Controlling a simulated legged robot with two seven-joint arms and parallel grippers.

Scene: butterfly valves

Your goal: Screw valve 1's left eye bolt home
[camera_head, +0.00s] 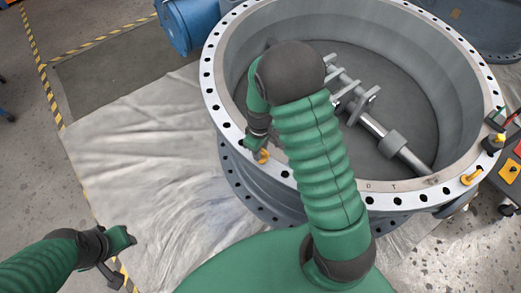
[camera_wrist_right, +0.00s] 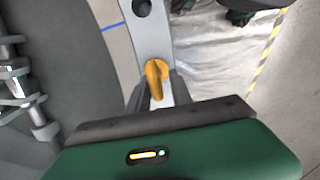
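Valve 1 (camera_head: 213,100) is a large grey ring with a flange full of bolt holes. Its left eye bolt (camera_head: 263,156) is yellow and stands on the near left of the flange. In the right wrist view the eye bolt (camera_wrist_right: 155,78) stands between the fingers of my right gripper (camera_wrist_right: 157,98), with a gap showing on each side. In the head view my right gripper (camera_head: 257,143) is right at the bolt, partly hidden by its own arm. The bolt's thread and seat are hidden. My left gripper (camera_head: 116,268) is at the lower left, away from the valve; its fingers are unclear.
Another yellow eye bolt (camera_head: 471,177) stands on the flange's right side. A shaft (camera_head: 374,126) with brackets crosses the inside of the ring. A blue cylinder (camera_head: 190,22) stands behind. A cart with tools (camera_head: 509,170) is at the right. A pale sheet (camera_head: 150,150) covers the floor at left.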

